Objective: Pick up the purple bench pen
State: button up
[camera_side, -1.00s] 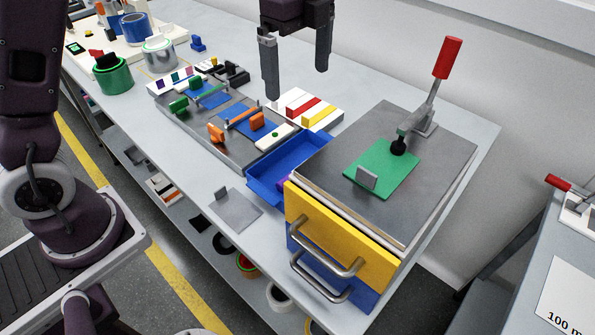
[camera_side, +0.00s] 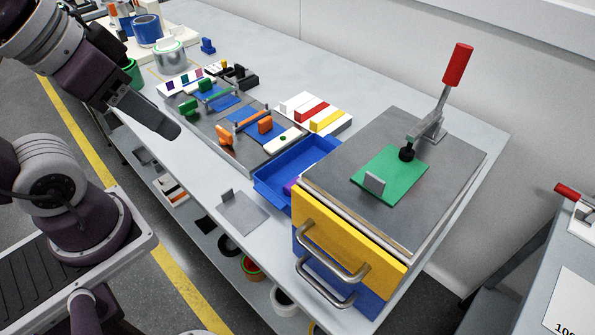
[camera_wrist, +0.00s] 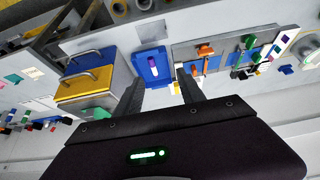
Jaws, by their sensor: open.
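The purple bench pen shows only as a small purple bit (camera_side: 290,187) in the blue tray (camera_side: 268,183), mostly hidden by the tray wall and the cabinet. In the wrist view a short pale purple thing (camera_wrist: 153,67), which looks like the pen, lies inside the blue tray (camera_wrist: 141,57). My gripper (camera_wrist: 160,74) is open and empty, with its fingers pointing toward the tray and appearing on either side of it. In the side view my gripper (camera_side: 168,128) is at the upper left, well apart from the tray.
A cabinet with a yellow drawer front (camera_side: 345,248) stands beside the tray, with a red-handled clamp (camera_side: 458,62) on top. A grey fixture board (camera_side: 235,145) with orange and green parts lies left of the tray. A grey plate (camera_side: 243,213) lies near the bench's front edge.

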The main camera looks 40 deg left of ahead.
jog(key=g, duration=0.4)
send_over(286, 188)
jog(key=s+a, duration=0.3)
notch_tip(286, 188, down, 6)
jog(key=shift+g, duration=0.7)
jog(key=w+f, duration=0.2)
jog(key=f, duration=0.1)
jog(key=w+d+f, duration=0.1)
jog(key=w+f, duration=0.1)
jog(key=f, duration=0.2)
jog(key=w+d+f, duration=0.1)
jog(key=w+f, duration=0.1)
jog(key=f, duration=0.2)
jog(key=shift+w+d+f, duration=0.15)
jog(key=shift+w+d, duration=0.1)
jog(key=shift+w, duration=0.15)
jog(key=f, duration=0.9)
jog(key=shift+d, duration=0.2)
jog(key=shift+r, duration=0.1)
grip_shut()
